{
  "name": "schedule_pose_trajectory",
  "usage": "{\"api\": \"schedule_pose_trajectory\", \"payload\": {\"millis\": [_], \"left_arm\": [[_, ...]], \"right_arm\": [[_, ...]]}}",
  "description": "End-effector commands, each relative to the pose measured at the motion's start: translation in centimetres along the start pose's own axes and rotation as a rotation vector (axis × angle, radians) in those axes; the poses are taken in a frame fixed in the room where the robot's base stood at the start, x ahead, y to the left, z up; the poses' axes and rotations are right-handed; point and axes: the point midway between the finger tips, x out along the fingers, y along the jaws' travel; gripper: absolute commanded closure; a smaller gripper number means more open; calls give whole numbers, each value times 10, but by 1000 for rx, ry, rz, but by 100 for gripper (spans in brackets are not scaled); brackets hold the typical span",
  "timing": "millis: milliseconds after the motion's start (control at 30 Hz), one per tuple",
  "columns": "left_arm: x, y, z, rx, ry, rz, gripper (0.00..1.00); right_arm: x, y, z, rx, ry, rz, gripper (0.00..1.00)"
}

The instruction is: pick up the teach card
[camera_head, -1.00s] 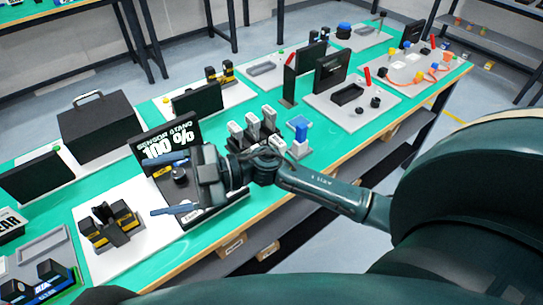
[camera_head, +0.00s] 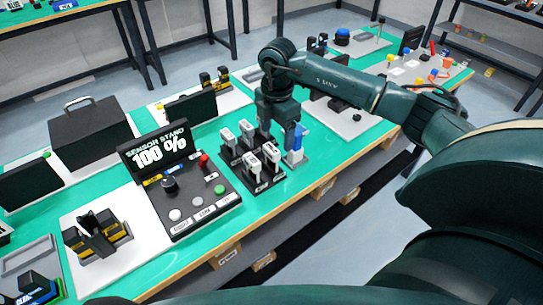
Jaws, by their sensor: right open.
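A black rack (camera_head: 236,158) on the green bench holds several upright white cards, such as a front one (camera_head: 252,163) and a back one (camera_head: 247,130). Their small labels are too small to read, so I cannot tell which is the teach card. My right gripper (camera_head: 278,128) points down over the right back part of the rack, open. Its fingers are close to the cards and hide part of the rack; I cannot tell whether they touch a card. My left gripper is not in view.
A sensor stand panel (camera_head: 185,220) with knobs and a screen reading 100 % stands left of the rack. A blue-topped piece (camera_head: 295,137) stands right beside my gripper. A black case (camera_head: 88,140) is at the left. Green bench shows in front of the rack.

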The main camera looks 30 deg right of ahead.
Motion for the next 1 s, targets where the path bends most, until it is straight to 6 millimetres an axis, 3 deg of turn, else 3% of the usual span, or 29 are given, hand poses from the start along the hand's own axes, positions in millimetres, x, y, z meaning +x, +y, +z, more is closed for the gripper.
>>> {"api": "schedule_pose_trajectory", "payload": {"millis": [333, 600, 867, 1000], "left_arm": [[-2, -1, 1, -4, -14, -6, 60], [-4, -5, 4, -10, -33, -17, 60], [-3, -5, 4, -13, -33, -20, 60], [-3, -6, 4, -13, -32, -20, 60]], "right_arm": [[31, 0, -7, -3, 3, -3, 29], [68, 2, -14, -1, 3, -2, 29], [72, 2, -14, -2, 3, 2, 29], [72, 2, -14, -2, 3, 1, 38]]}}
